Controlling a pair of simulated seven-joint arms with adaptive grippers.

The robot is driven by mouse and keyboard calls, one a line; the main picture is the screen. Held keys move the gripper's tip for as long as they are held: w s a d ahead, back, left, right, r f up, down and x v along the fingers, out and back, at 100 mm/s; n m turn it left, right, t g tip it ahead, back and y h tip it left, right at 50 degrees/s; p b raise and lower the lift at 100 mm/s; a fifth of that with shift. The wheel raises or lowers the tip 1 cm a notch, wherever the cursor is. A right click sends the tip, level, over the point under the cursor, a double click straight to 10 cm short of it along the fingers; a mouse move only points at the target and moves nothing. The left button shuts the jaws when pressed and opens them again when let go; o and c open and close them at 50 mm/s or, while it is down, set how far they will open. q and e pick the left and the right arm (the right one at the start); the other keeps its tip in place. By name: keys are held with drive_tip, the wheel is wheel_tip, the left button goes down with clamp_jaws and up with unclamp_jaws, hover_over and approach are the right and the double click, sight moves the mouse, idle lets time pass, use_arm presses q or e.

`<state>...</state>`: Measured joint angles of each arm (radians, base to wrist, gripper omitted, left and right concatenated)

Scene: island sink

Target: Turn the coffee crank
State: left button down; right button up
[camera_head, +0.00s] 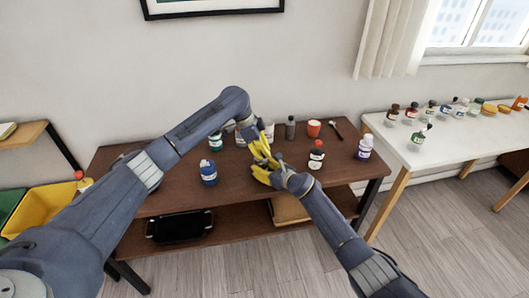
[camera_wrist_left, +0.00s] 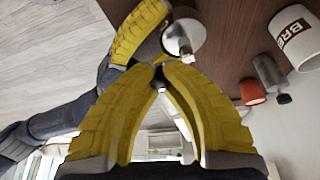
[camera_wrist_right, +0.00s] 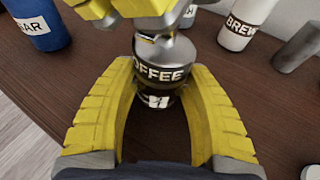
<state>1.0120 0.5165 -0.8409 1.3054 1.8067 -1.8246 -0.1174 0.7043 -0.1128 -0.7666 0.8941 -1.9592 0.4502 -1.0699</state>
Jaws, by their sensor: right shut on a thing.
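The coffee grinder, a metal body with a black band lettered "COFFEE" (camera_wrist_right: 162,74), stands between my right gripper's fingers in the right wrist view. My right gripper (camera_wrist_right: 160,100) is shut around its body; it also shows in the head view (camera_head: 272,172). Its round silver top (camera_wrist_left: 184,38) shows in the left wrist view. My left gripper (camera_wrist_left: 160,70) is just above the grinder, its fingertips drawn together around a small dark crank knob (camera_wrist_left: 164,86). In the head view my left gripper (camera_head: 261,148) and arm hide most of the grinder.
A white "BREW" canister (camera_wrist_right: 242,22), a grey shaker (camera_head: 290,128) and a red cup (camera_head: 314,128) stand behind on the brown table (camera_head: 250,196). The front edge is mostly clear.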

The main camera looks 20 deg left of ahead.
use_arm(q)
drive_tip(key=shift+d+r, duration=0.1)
drive_tip(key=c, duration=1.3)
unclamp_jaws()
drive_tip(key=shift+o, duration=0.2)
drive_tip(key=v, duration=1.2)
